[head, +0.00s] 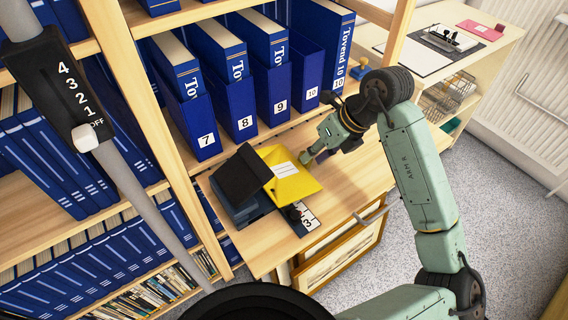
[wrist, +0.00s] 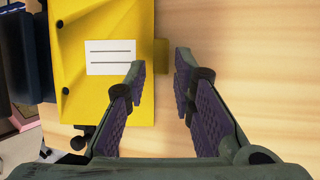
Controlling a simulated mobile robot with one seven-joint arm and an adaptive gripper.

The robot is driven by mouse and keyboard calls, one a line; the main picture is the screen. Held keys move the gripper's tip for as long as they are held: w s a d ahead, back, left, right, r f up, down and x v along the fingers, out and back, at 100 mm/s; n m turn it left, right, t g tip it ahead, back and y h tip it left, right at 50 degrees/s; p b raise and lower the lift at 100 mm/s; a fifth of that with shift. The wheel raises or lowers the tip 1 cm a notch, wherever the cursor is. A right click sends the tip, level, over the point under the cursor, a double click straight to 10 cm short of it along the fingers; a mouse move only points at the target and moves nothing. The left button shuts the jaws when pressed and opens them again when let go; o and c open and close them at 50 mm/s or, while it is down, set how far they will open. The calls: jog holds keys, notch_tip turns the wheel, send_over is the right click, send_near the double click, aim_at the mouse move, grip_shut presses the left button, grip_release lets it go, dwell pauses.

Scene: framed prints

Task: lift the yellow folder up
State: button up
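In the wrist view the folder (wrist: 105,28) fills the upper left. My gripper (head: 309,158) is just right of the folder in the head view. In the wrist view my gripper (wrist: 160,65) is open, with its left finger over the folder near the label and its right finger over bare wood. Nothing is held between the fingers.
A black item (head: 242,174) and a dark box (head: 238,205) sit left of the folder. Numbered blue binders (head: 238,105) stand behind on the shelf. The desk (head: 350,182) is clear to the right.

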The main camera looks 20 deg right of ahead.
jog(key=shift+x, duration=0.85)
jog(key=shift+c, duration=0.2)
grip_shut()
